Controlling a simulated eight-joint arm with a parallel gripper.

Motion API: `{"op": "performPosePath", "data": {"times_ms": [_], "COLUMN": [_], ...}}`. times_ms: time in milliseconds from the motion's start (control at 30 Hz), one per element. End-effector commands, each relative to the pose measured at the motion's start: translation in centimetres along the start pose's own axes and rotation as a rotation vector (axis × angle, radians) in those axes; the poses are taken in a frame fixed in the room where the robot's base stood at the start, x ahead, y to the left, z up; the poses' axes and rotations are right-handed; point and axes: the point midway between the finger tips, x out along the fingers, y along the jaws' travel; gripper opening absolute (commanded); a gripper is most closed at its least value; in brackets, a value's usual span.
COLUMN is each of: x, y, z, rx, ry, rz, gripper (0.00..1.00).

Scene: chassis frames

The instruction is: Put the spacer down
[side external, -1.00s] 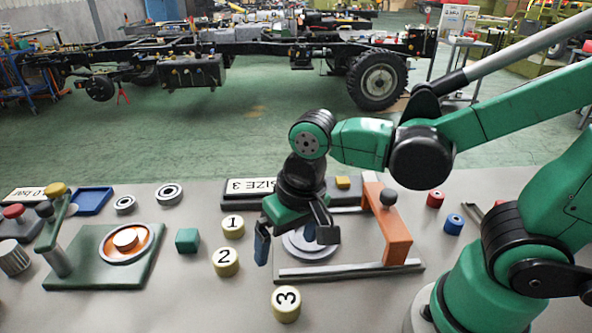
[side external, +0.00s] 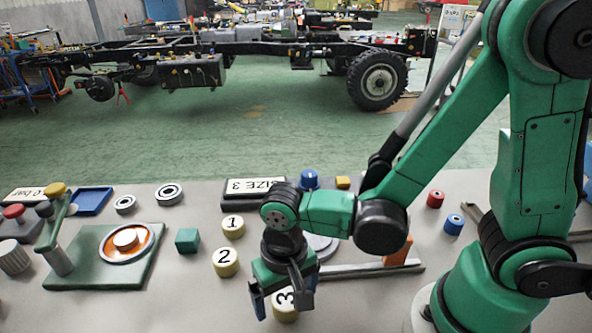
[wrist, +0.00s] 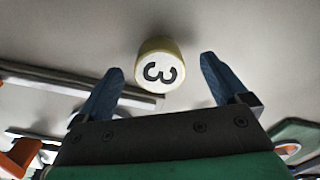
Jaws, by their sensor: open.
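The pale yellow cylinder marked 3 (side external: 285,314) stands upright on the grey bench near the front edge. My gripper (side external: 281,294) hangs just over it, with its blue fingers spread and partly hiding it in the side view. In the wrist view the cylinder (wrist: 158,66) shows between the two fingertips, with clear gaps on both sides. My gripper is open and empty. The similar cylinders marked 2 (side external: 225,262) and 1 (side external: 233,227) stand to the left and behind.
A green block (side external: 188,240) and a green fixture plate (side external: 85,270) are to the left.

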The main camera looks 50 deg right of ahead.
Motion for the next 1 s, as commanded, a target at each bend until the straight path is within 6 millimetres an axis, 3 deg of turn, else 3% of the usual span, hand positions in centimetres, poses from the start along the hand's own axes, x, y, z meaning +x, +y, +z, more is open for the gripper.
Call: {"op": "performPosePath", "data": {"times_ms": [300,600,633,1000], "x": [0.14,0.12,0.12,0.01], "y": [0.01,0.01,0.01,0.00], "z": [0.01,0.01,0.01,0.00], "rx": [0.000,0.000,0.000,0.000], "ry": [0.000,0.000,0.000,0.000], "rz": [0.000,0.000,0.000,0.000], "gripper": [0.91,0.05,0.00,0.00]}}
